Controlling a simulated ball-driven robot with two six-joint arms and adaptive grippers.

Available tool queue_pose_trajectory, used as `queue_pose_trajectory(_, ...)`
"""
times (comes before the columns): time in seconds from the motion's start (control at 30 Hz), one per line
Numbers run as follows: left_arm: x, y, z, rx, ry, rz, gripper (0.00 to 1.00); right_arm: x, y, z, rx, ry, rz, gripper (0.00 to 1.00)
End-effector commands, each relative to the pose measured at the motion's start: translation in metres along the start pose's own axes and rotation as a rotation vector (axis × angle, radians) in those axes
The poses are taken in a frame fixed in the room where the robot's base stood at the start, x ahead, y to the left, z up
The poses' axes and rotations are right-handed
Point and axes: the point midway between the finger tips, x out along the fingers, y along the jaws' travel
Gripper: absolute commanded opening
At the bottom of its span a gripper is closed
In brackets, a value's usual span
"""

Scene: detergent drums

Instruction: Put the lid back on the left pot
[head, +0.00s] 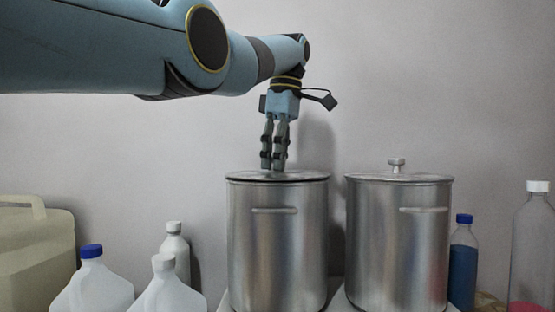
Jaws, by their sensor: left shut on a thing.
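The left pot (277,245) is a tall steel pot with a side handle. Its lid (305,177) lies flat at the pot's top; a thin dark line shows under the lid's edge, and I cannot tell whether it is fully seated. My left gripper (273,168) points straight down at the middle of this lid and is shut on its knob, which the fingers hide. The right pot (397,250) stands beside it with its own lid (420,178) on and the knob showing. My right gripper is not in view.
White jugs (92,285) and a white bottle (174,245) stand left of the pots, by a large beige canister (35,255). A blue bottle (462,265) and a clear bottle (533,245) stand at the right. The wall behind is bare.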

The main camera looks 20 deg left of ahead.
Motion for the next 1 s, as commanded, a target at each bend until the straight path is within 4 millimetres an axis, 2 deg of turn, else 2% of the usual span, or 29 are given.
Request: queue_pose_trajectory(1.0, -0.0009, -0.0005, 0.0003, 0.0, 0.0, 0.001, 0.0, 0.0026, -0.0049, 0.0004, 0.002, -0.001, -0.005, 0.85)
